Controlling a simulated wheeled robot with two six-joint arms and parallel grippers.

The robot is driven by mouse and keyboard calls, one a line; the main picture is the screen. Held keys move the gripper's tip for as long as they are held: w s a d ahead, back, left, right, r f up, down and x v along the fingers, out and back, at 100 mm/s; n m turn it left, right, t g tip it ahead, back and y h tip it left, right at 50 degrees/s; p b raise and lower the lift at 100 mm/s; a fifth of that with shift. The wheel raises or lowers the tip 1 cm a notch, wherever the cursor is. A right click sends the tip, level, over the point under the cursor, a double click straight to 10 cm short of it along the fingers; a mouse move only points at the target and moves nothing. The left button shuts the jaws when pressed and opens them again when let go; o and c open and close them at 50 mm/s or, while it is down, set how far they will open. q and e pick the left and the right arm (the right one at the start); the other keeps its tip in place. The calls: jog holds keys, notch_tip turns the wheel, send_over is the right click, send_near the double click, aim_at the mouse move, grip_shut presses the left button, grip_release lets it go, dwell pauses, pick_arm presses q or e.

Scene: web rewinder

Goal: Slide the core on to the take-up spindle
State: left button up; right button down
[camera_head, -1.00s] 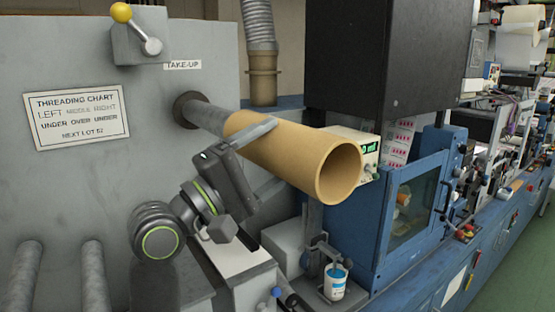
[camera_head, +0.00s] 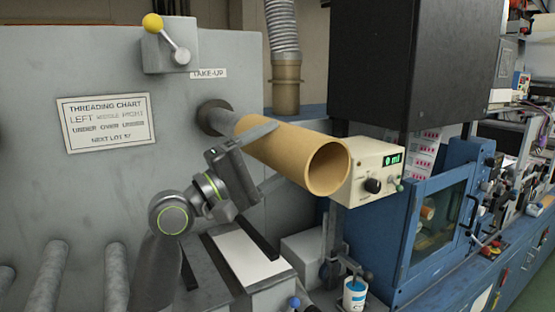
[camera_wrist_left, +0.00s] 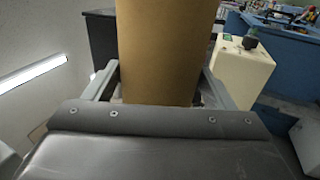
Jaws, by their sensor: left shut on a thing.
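The core (camera_head: 290,150) is a tan cardboard tube, its open end facing right and toward me in the head view. The grey take-up spindle (camera_head: 226,121) comes out of a dark collar on the grey panel under the TAKE-UP label, and the core's far end is around it. Only a short length of spindle shows between collar and core. My left gripper (camera_head: 255,146) is shut on the core near that far end. In the left wrist view the core (camera_wrist_left: 158,50) stands between the two fingers. My right gripper is not in view.
A cream control box (camera_head: 370,172) with a green display stands close to the core's open end. A lever with a yellow knob (camera_head: 153,23) sits above the spindle. A blue machine (camera_head: 435,215) is at right, and a small white-and-blue can (camera_head: 354,294) stands below.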

aim_at(225, 134)
pick_arm(q)
jog(key=shift+w+a+b, duration=0.35)
jog(key=shift+w+a, duration=0.3)
jog(key=shift+w, duration=0.2)
jog(key=shift+w+a+b, duration=0.3)
jog(key=shift+w+a, duration=0.35)
jog(key=shift+w, duration=0.2)
jog(key=shift+w+a+b, duration=0.75)
jog(key=shift+w+a, duration=0.15)
jog(key=shift+w, duration=0.35)
jog(key=shift+w+a+b, duration=0.75)
jog(key=shift+w+a, duration=0.2)
jog(key=shift+w, duration=0.35)
jog(key=shift+w+a+b, duration=0.75)
jog(key=shift+w+a, duration=0.15)
jog(key=shift+w, duration=0.35)
jog(key=shift+w+a+b, duration=0.4)
jog(key=shift+w+a, duration=0.45)
jog(key=shift+w, duration=0.3)
jog(key=shift+w+a, duration=0.9)
jog(key=shift+w, duration=0.3)
jog(key=shift+w+a+r, duration=0.1)
jog(key=shift+w+a, duration=0.3)
jog(key=shift+w, duration=0.2)
jog(key=shift+w+a, duration=0.4)
jog(key=shift+w, duration=0.15)
jog(key=shift+f, duration=0.3)
jog(key=o, duration=1.1)
